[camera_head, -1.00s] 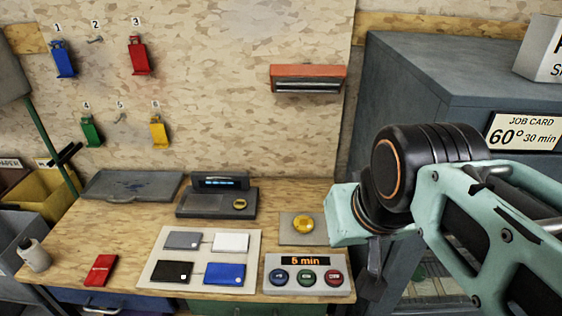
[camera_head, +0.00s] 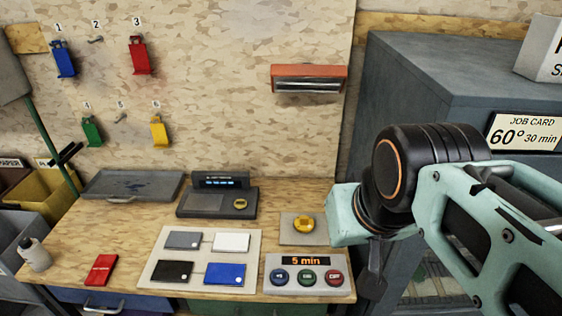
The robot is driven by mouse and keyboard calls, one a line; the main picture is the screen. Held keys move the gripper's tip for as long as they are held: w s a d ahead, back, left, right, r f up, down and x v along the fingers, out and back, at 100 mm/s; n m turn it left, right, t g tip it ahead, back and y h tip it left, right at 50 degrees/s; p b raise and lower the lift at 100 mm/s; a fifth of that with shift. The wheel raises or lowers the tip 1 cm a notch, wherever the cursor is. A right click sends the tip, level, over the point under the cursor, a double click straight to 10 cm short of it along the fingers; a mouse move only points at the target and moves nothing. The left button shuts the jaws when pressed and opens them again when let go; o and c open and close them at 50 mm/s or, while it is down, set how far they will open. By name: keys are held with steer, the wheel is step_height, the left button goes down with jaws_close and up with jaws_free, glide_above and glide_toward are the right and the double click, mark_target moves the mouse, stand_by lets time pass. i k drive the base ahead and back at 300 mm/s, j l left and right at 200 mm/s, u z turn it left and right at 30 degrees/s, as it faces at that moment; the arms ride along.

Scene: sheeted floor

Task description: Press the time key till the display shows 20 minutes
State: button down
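The grey control box (camera_head: 272,287) stands at the front right of the wooden bench. Its display (camera_head: 306,261) reads "5 min" in orange on black. My gripper (camera_head: 374,284) hangs down at the end of my mint and black arm, just right of the box and apart from the keys in the picture. It is seen edge-on and partly dark, so its fingers cannot be made out.
A yellow button on a grey plate (camera_head: 288,237) sits behind the box. A pale board (camera_head: 205,256) with several coloured pads lies to its left. A dark device with a blue display (camera_head: 193,205) stands behind. A grey cabinet (camera_head: 400,80) rises at right.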

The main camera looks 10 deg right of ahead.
mark_target(279, 276)
steer(key=j+u, duration=0.15)
steer(key=j, duration=1)
steer(key=k+j+u, duration=0.1)
steer(key=j, duration=0.35)
steer(key=k+u, duration=0.15)
steer(key=k, duration=0.4)
steer(key=i+z, duration=0.2)
steer(key=i, duration=0.45)
